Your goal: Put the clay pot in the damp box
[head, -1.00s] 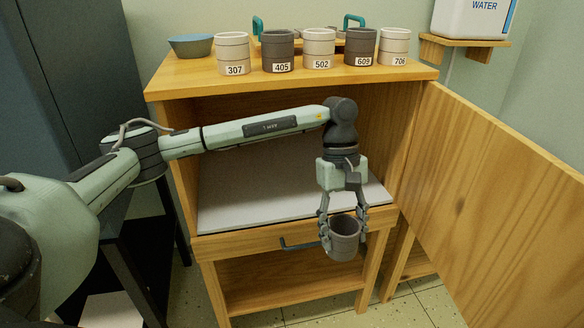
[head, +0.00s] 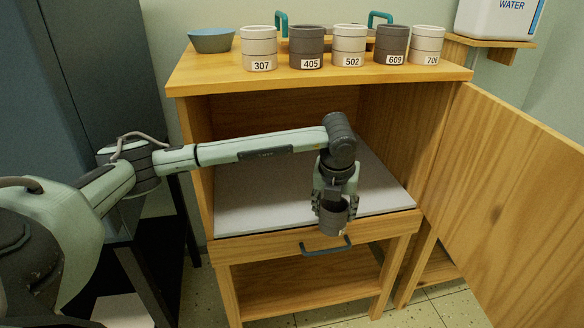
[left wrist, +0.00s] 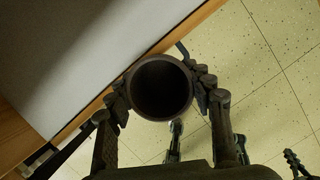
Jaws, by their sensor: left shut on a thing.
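My left gripper (head: 334,205) is shut on a dark grey clay pot (head: 333,219) and holds it upright at the front edge of the wooden cabinet. In the left wrist view the pot (left wrist: 161,88) is seen from above, round and empty-looking, with a finger on each side. The damp box appears to be the wooden cabinet (head: 230,244), its front open and a pale grey board (head: 260,205) on its floor. The door (head: 510,190) stands open at the right. My right gripper is not in view.
On the cabinet top stand a blue bowl (head: 211,40) and several numbered pots, such as a dark one marked 405 (head: 306,46). A water container (head: 497,18) sits on a shelf at the right. The grey board is bare. A drawer handle (head: 326,246) sticks out below.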

